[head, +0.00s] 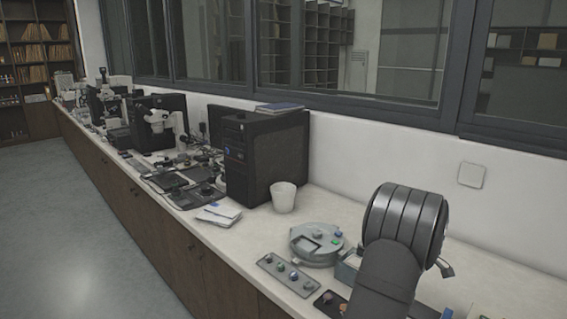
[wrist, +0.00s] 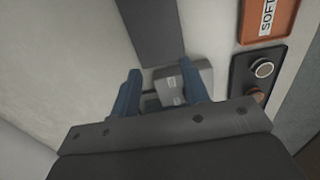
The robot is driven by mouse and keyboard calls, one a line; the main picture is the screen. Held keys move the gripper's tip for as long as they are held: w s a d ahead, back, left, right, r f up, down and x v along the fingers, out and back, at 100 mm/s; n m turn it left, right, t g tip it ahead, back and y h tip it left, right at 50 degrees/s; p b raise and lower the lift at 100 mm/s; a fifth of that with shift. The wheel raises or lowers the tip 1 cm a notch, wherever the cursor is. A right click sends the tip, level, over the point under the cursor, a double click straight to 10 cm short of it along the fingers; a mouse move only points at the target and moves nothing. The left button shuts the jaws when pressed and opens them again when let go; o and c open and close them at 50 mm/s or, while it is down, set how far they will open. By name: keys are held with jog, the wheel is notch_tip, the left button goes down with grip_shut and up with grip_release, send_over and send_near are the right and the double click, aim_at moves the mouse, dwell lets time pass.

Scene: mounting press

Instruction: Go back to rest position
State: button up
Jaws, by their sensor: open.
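My gripper (wrist: 160,84) shows in the wrist view as two blue fingers, spread apart with nothing held between them. A small grey block-like device (wrist: 196,74) with a pale label lies beyond the fingers, partly covered by the right one. A round grey press-like unit (head: 314,246) with green and blue parts sits on the bench left of the arm.
The wrist view shows an orange tray (wrist: 265,34) marked SOFT and a dark holder (wrist: 252,76) with round pieces. In the head view, a grey strip (head: 276,264) with several coloured knobs, a white cup (head: 283,197) and a black computer tower (head: 262,158) stand along the bench.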

notch_tip(320, 180, up, 14)
jog(key=shift+s+d+f, duration=0.4)
jog(key=shift+s+d, duration=0.25)
jog(key=shift+s+d+f, duration=0.4)
jog(key=shift+s+d, duration=0.2)
jog(key=shift+d, duration=0.05)
jog(key=shift+s+d+f, duration=0.4)
jog(key=shift+s+d, duration=0.25)
dwell(1.4)
